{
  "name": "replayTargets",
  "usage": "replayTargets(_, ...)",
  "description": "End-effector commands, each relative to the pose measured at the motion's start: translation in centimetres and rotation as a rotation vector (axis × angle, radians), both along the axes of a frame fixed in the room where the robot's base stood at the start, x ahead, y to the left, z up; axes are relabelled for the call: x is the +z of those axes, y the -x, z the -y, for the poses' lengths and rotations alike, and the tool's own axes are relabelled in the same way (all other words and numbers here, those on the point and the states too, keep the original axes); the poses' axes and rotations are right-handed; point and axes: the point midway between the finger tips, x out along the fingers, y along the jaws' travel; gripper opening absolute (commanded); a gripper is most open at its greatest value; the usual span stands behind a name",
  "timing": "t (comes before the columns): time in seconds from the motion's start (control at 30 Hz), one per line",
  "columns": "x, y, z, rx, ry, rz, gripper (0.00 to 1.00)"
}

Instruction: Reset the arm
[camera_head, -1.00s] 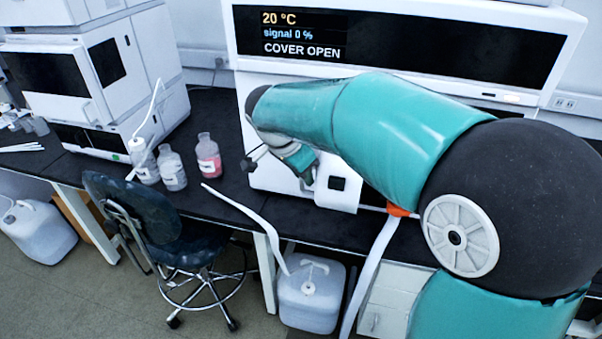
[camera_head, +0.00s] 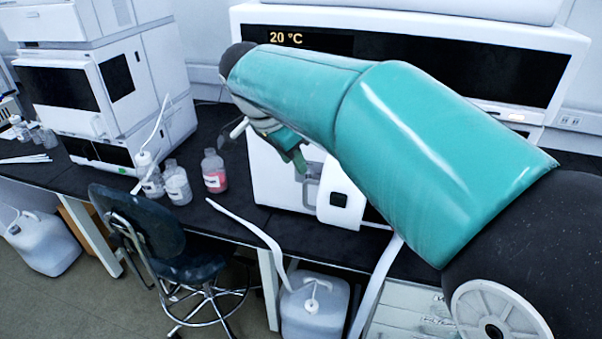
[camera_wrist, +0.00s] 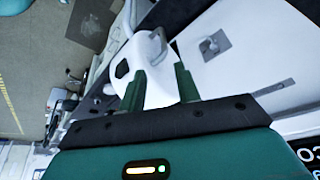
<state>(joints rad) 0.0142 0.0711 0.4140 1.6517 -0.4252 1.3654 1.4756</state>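My teal arm crosses the head view in front of the white instrument (camera_head: 275,180). My gripper (camera_head: 300,160) shows below the arm's far end, partly hidden by it, in front of the instrument's lower front. In the wrist view my gripper (camera_wrist: 160,80) has its two green fingers apart, with a clear gap and nothing held. A white part with a grey handle (camera_wrist: 150,45) lies beyond the fingertips. I cannot tell whether a finger touches it.
Bottles, one with pink liquid (camera_head: 214,171), stand on the dark bench left of the instrument. Another white instrument (camera_head: 165,75) stands further left. A chair (camera_head: 150,225) and white jugs (camera_head: 312,305) are below. The display (camera_head: 400,60) reads 20 °C; my arm covers part of it.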

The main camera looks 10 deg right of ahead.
Motion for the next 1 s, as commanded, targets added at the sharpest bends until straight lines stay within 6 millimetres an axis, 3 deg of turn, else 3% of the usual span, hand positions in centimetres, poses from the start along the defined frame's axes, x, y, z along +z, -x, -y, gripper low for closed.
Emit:
replayTargets(0.2,1.9,0.4,-0.8,0.002,-0.001,-0.002,0.33)
replayTargets(0.63,2.0,1.2,-0.4,0.031,0.003,-0.007,0.33)
replayTargets(0.77,1.8,3.5,1.1,0.142,0.012,-0.024,0.33)
replayTargets(1.0,-0.2,10.2,5.5,0.456,0.019,-0.043,0.33)
